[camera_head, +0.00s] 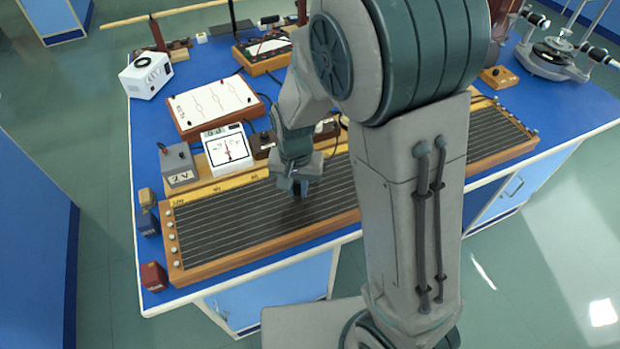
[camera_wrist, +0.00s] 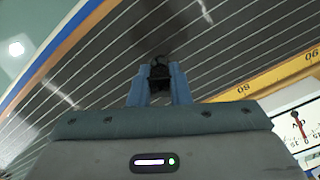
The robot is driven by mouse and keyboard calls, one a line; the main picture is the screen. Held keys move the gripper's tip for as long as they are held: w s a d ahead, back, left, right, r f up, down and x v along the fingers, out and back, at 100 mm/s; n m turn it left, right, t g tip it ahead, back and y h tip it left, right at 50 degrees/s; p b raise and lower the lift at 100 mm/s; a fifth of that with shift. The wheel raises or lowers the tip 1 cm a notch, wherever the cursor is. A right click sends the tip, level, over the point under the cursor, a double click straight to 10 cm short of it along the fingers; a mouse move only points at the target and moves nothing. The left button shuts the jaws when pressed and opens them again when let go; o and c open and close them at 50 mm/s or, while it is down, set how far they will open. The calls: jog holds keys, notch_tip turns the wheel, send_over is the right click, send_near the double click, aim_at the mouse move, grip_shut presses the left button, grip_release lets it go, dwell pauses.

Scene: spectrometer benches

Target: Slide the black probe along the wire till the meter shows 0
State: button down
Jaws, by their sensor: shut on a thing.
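My gripper (camera_head: 298,187) is shut on the black probe (camera_wrist: 159,72) and holds it over the board with the wires. In the head view the probe tip (camera_head: 297,197) shows as a dark spot under my fingers; whether it touches a wire is unclear. The wire board (camera_head: 215,240) is dark with several long parallel wires in a wooden frame, and a yellow scale along its far edge. The white meter (camera_head: 228,148) stands behind the scale. Its red needle looks close to upright; I cannot read the exact value. Part of the meter also shows in the wrist view (camera_wrist: 300,126).
A grey 2 V box (camera_head: 178,165) stands left of the meter. A white-topped board (camera_head: 213,104) and a white device (camera_head: 146,75) lie behind. A dark red block (camera_head: 153,276) sits at the front left corner. My arm hides the middle of the wire board.

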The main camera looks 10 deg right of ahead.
aim_at(311, 196)
jog(key=shift+f, duration=0.2)
jog(key=shift+d+f+b, duration=0.1)
jog(key=shift+f+b, duration=0.35)
jog(key=shift+b, duration=0.1)
jog(key=shift+w+d+r, duration=0.1)
jog(key=shift+w+d, duration=0.15)
jog(key=shift+d, duration=0.55)
jog(key=shift+w+d, duration=0.2)
jog(key=shift+d, duration=0.6)
jog(key=shift+s+f+b, duration=0.2)
jog(key=shift+f+b, duration=0.1)
dwell(0.8)
dwell(2.4)
jog(key=c, duration=1.3)
grip_release()
jog(key=shift+w, duration=0.15)
jog(key=shift+r, duration=0.15)
